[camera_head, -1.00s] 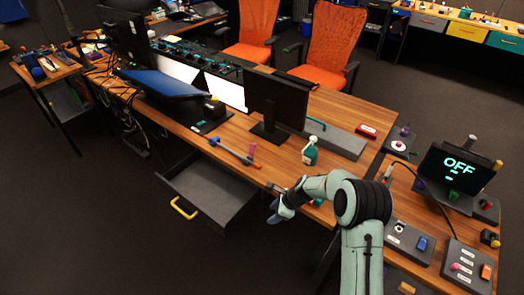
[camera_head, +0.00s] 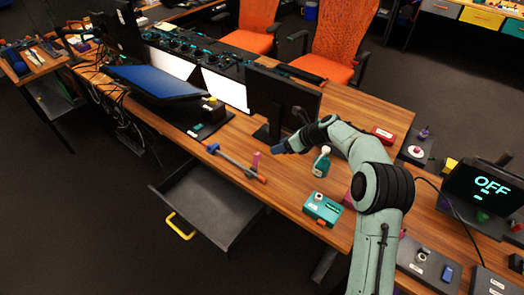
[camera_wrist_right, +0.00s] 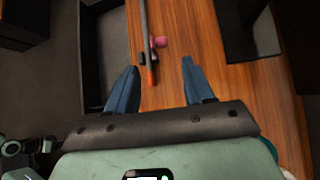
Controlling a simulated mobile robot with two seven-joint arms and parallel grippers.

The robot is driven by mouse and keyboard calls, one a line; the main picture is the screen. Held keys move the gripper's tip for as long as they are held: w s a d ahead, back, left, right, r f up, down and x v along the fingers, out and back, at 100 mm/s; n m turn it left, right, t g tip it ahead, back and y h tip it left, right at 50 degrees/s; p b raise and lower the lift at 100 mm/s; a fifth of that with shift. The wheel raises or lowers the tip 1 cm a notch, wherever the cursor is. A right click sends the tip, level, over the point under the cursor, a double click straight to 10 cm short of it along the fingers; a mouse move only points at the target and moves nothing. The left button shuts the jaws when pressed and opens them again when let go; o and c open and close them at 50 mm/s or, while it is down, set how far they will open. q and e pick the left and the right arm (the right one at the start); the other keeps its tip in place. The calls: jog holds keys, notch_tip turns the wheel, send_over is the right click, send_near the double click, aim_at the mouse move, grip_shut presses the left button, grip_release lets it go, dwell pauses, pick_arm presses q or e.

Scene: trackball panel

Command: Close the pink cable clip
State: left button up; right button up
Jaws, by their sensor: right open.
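A small pink piece (camera_head: 256,160), likely the cable clip, stands on the wooden desk near its front edge. It also shows in the right wrist view (camera_wrist_right: 160,42), beside a grey rod with a red-orange end (camera_wrist_right: 148,45). I cannot tell whether the clip is open or shut. My right gripper (camera_head: 281,147) is above the desk, just right of the pink piece in the head view. In the right wrist view its two blue fingers (camera_wrist_right: 159,66) are spread and empty, with the pink piece beyond the tips. My left gripper is not in view.
An open grey drawer (camera_head: 205,207) juts out below the desk's front edge. A monitor (camera_head: 282,100) stands behind my right gripper. A green spray bottle (camera_head: 321,162) and a teal box (camera_head: 322,209) stand on the desk to the right.

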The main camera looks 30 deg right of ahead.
aim_at(259, 153)
jog(key=x, duration=1.1)
jog(key=c, duration=0.9)
